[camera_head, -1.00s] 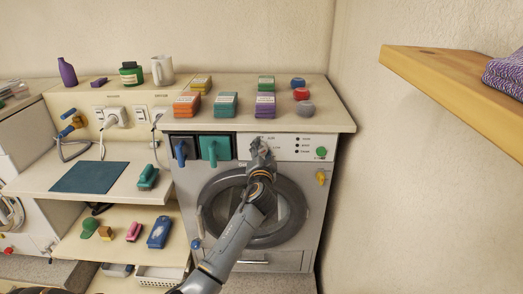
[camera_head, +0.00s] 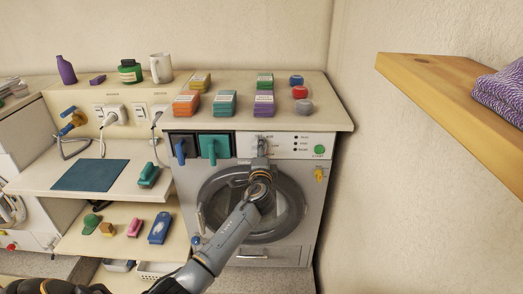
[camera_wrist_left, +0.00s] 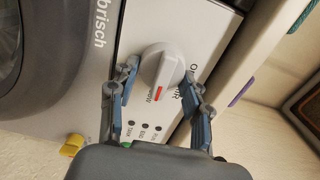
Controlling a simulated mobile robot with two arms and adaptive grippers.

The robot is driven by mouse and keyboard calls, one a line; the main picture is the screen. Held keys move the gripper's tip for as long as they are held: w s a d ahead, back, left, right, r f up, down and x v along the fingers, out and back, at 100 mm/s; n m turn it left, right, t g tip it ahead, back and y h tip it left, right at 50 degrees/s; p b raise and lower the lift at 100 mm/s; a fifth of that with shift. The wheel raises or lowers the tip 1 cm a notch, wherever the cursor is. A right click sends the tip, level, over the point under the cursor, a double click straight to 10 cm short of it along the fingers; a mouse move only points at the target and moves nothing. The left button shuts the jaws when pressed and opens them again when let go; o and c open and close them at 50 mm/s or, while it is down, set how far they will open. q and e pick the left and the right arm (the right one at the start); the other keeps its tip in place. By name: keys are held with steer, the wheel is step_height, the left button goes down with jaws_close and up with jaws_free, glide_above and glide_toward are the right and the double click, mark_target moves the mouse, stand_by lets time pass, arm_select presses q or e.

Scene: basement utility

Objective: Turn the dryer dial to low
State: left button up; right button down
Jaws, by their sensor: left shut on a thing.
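The dryer (camera_head: 190,215) is a white front loader under the counter, and its dial sits on the upper panel. In the left wrist view the dial (camera_wrist_left: 160,62) is a white knob with a red pointer line, directed toward the lower left of that picture. Small lettering lies beside the pointer, partly covered and hard to read. My left gripper (camera_wrist_left: 161,88) has one finger on each side of the dial and is shut on it; it also shows at the panel in the head view (camera_head: 261,147), hiding most of the dial. My right gripper is not in view.
A green button (camera_head: 319,149) and a yellow part (camera_head: 319,174) are right of the dial. Several coloured stacks rest on the counter (camera_head: 330,112). A wooden shelf (camera_head: 455,105) juts out at the right.

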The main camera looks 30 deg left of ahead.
arm_select(q)
steer(key=shift+f, duration=0.1)
stand_by(0.4)
steer(key=o, duration=1.2)
steer(key=shift+c, duration=0.2)
steer(key=v, duration=1.2)
